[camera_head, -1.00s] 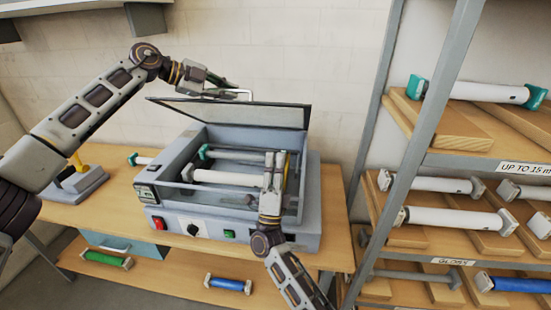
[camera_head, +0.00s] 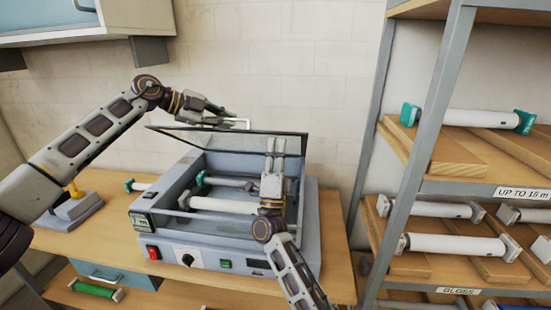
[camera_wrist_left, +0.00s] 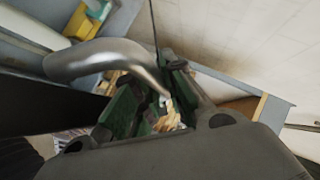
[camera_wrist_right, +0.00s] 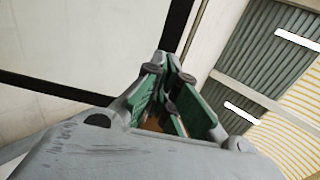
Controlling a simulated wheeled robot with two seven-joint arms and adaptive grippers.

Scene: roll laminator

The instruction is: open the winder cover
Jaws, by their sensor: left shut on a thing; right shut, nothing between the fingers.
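The winder cover (camera_head: 232,141), a clear panel in a dark frame, stands raised and tilted above the back of the grey laminator (camera_head: 215,256). My left gripper (camera_head: 225,122) is shut on the cover's metal handle (camera_head: 243,124) at its upper edge. The curved handle (camera_wrist_left: 105,58) fills the near part of the left wrist view. My right gripper (camera_head: 275,143) is shut and empty, with fingertips up in front of the cover's right part. The right wrist view shows the cover's dark frame (camera_wrist_right: 60,92) beyond the fingers; whether they touch the panel is unclear.
White rolls (camera_head: 222,205) lie inside the open laminator. A metal rack (camera_head: 420,130) with rolls on wooden boards stands close on the right. A stand with a yellow part (camera_head: 74,190) is on the table at left. A cabinet (camera_head: 60,22) hangs upper left.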

